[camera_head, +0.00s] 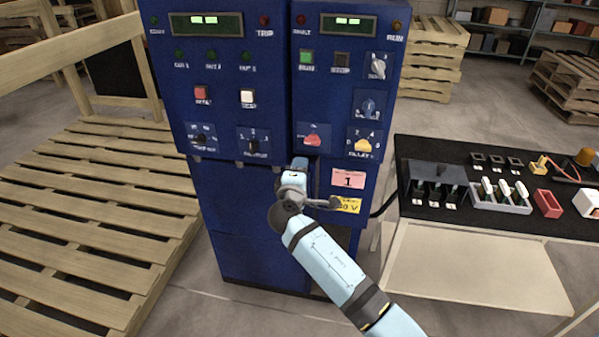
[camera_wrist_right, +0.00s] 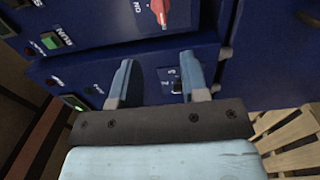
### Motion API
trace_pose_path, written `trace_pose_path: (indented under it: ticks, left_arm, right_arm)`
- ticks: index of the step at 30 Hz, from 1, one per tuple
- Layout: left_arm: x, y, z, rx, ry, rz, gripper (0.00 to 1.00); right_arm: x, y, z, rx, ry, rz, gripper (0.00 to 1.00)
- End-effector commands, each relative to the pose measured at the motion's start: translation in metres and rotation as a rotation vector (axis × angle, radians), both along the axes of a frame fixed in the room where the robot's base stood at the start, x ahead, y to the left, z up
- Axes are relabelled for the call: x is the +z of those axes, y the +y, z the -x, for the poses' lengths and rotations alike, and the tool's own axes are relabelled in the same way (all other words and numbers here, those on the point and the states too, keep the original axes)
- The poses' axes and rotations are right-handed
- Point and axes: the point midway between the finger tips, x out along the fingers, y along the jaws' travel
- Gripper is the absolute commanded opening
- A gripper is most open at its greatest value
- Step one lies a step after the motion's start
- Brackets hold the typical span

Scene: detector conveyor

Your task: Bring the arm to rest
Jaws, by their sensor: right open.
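My right arm (camera_head: 335,270) comes in from the lower right of the head view. Its gripper (camera_head: 300,164) is in front of the blue control cabinet (camera_head: 250,225), just below the red rotary knob (camera_head: 312,140). In the wrist view, the right gripper (camera_wrist_right: 158,66) has its two pale blue fingers apart, with nothing held between them. A small dark switch (camera_wrist_right: 176,87) on the panel shows behind the gap. A red knob (camera_wrist_right: 158,12) shows above the fingers and is apart from them. My left gripper is in neither view.
A black-topped table (camera_head: 450,228) with switches and small parts stands to the right of the cabinet. A wooden pallet (camera_head: 90,220) and frame are on the left. More pallets (camera_head: 425,60) and shelves (camera_head: 520,15) are behind. Some grey floor in front is clear.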

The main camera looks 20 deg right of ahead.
Motion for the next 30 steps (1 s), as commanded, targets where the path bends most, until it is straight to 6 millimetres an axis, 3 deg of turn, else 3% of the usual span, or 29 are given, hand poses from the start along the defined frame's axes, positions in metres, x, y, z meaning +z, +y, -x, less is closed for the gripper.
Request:
trace_pose_path:
  ticks: [11,14,16,20,24,30]
  left_arm:
    - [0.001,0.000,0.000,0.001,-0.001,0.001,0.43]
    - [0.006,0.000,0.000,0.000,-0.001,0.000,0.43]
    - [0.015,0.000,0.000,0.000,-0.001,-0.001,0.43]
    - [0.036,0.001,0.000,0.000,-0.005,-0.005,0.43]
    - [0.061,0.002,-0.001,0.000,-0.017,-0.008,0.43]
    - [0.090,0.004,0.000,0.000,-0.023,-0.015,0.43]
  right_arm:
    - [-0.001,0.000,0.001,0.001,0.002,-0.002,0.41]
    - [-0.012,0.001,0.009,0.022,0.023,-0.041,0.41]
    - [-0.030,0.002,0.024,0.059,0.054,-0.111,0.41]
    - [-0.078,0.011,0.076,0.153,0.138,-0.335,0.41]
    - [-0.121,0.025,0.152,0.235,0.213,-0.646,0.41]
    - [-0.139,0.043,0.267,0.270,0.257,-1.101,0.41]
